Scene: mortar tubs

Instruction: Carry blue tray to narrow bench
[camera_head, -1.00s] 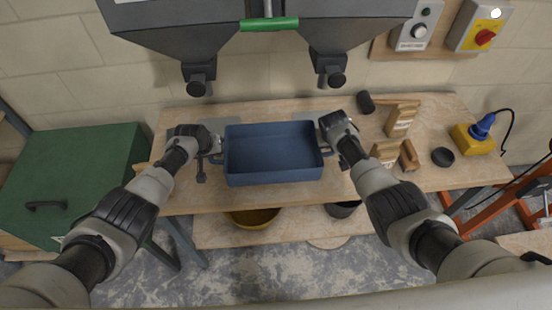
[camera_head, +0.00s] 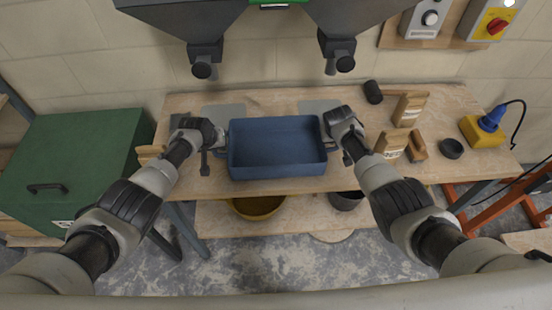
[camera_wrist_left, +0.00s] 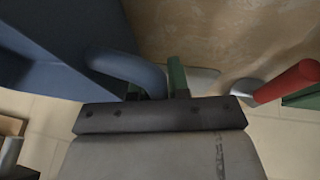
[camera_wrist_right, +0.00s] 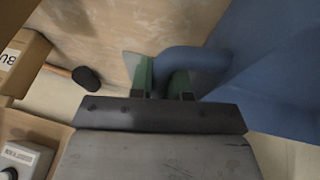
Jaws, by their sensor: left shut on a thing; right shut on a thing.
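The blue tray (camera_head: 276,172) is an empty, open box with a handle at each end, in the middle of the head view over the wooden bench (camera_head: 280,97). My left gripper (camera_head: 218,148) is shut on the tray's left handle, which shows in the left wrist view (camera_wrist_left: 128,68). My right gripper (camera_head: 334,142) is shut on the right handle, which shows in the right wrist view (camera_wrist_right: 185,60). The tray looks about level. I cannot tell for certain whether its base touches the bench.
Two dark hopper spouts (camera_head: 204,66) hang above the back. Paper bags (camera_head: 408,108), a black cup (camera_head: 452,148) and a yellow item with a blue plug (camera_head: 482,133) stand at right. A green chest (camera_head: 75,165) is at left. Tubs (camera_head: 258,207) sit on the lower shelf.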

